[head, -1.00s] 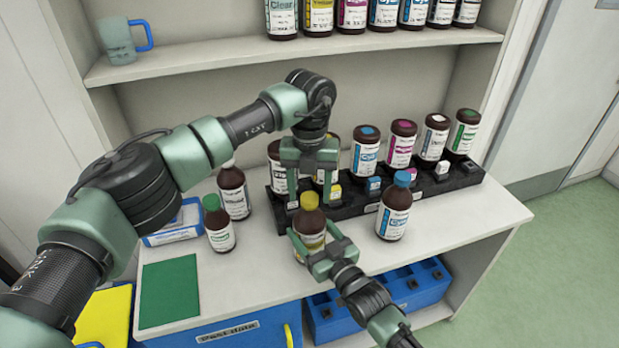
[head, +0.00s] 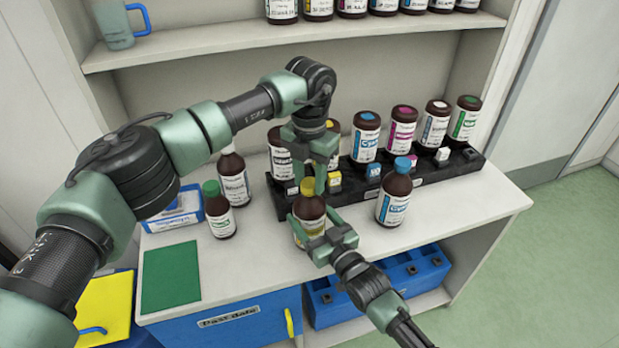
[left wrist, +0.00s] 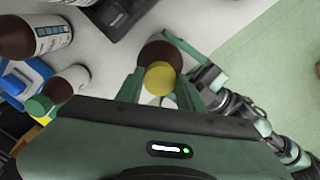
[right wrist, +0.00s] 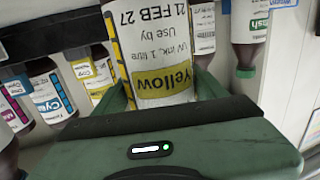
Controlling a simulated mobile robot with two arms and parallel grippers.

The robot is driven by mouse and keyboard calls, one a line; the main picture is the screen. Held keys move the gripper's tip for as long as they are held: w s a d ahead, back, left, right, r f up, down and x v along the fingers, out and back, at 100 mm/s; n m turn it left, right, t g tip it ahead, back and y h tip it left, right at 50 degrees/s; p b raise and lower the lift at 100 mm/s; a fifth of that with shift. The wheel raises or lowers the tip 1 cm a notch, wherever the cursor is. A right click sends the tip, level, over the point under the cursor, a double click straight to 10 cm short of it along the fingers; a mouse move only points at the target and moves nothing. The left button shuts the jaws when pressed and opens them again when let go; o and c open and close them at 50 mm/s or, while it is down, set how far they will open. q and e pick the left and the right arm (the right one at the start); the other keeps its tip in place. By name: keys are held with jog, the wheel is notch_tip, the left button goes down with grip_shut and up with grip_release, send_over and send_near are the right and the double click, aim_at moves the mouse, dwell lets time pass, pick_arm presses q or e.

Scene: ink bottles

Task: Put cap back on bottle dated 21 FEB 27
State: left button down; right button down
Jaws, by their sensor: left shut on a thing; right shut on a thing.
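The brown bottle (head: 309,208) stands on the counter. Its label, upside down in the right wrist view (right wrist: 162,45), reads Yellow, use by 21 FEB 27. My right gripper (head: 322,238) is shut around its body, partly hiding the label. The yellow cap (head: 307,186) is at the top of the bottle, and my left gripper (head: 312,180) is shut on it from above. In the left wrist view the cap (left wrist: 160,78) lies between the fingertips, over the brown shoulder of the bottle (left wrist: 160,52). Whether the cap is fully seated I cannot tell.
A black rack (head: 420,180) with several bottles and small blocks stands behind. A blue-capped bottle (head: 394,195) is to the right; a green-capped bottle (head: 218,212) and a white-capped one (head: 233,178) are to the left. A green mat (head: 171,277) lies at front left.

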pick_arm(q)
jog(key=m, duration=0.5)
jog(key=shift+m, duration=0.4)
jog(key=c, duration=0.9)
grip_release()
jog(key=shift+r, duration=0.1)
jog(key=shift+r, duration=2.15)
jog(key=shift+c, duration=0.3)
